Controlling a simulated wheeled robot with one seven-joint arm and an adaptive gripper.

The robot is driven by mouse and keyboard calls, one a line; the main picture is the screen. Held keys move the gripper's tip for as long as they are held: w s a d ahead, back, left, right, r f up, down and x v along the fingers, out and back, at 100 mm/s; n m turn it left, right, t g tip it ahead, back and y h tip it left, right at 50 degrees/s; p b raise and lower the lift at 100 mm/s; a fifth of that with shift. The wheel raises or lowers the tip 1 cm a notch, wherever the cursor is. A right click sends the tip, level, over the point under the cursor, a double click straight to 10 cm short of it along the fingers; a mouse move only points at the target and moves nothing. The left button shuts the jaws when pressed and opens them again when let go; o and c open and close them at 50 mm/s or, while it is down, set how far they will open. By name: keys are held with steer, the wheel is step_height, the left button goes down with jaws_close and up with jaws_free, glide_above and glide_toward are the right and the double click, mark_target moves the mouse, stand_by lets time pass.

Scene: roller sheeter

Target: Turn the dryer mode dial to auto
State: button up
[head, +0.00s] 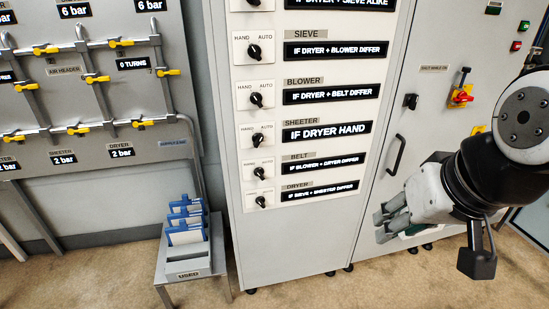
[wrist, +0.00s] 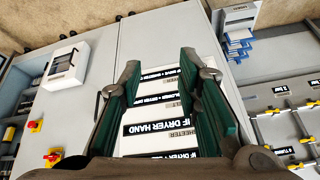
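The dryer mode dial (head: 261,201) is a small black knob on a white plate, lowest in a column of dials on the grey cabinet. A DRYER tag and a black label (head: 320,192) sit to its right. Its pointer is too small to read surely. My gripper (head: 382,226) is right of the dial in the head view, apart from it and in front of the cabinet. In the wrist view my gripper (wrist: 160,62) is open and empty, its teal pads wide apart. There the label rows show upside down between the fingers; the dryer dial is not visible.
Similar belt (head: 259,173), sheeter (head: 257,140) and blower (head: 256,99) dials sit close above. A cabinet handle (head: 396,155) and red rotary switch (head: 461,96) are at right. A small stand (head: 180,275) with blue-topped cards stands left of the cabinet.

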steer(key=w+a+f+t+b, duration=0.2)
steer(key=w+a+f+b, duration=0.3)
steer(key=w+f, duration=0.7)
steer(key=n+t+y+b, duration=0.4)
steer(key=n+t+b, duration=0.5)
steer(key=t, duration=0.1)
glide_toward(261, 204)
steer(key=b+x, duration=0.1)
steer(key=x, duration=0.7)
steer(key=shift+w+a, duration=0.2)
steer(key=shift+w, duration=0.05)
jaws_close()
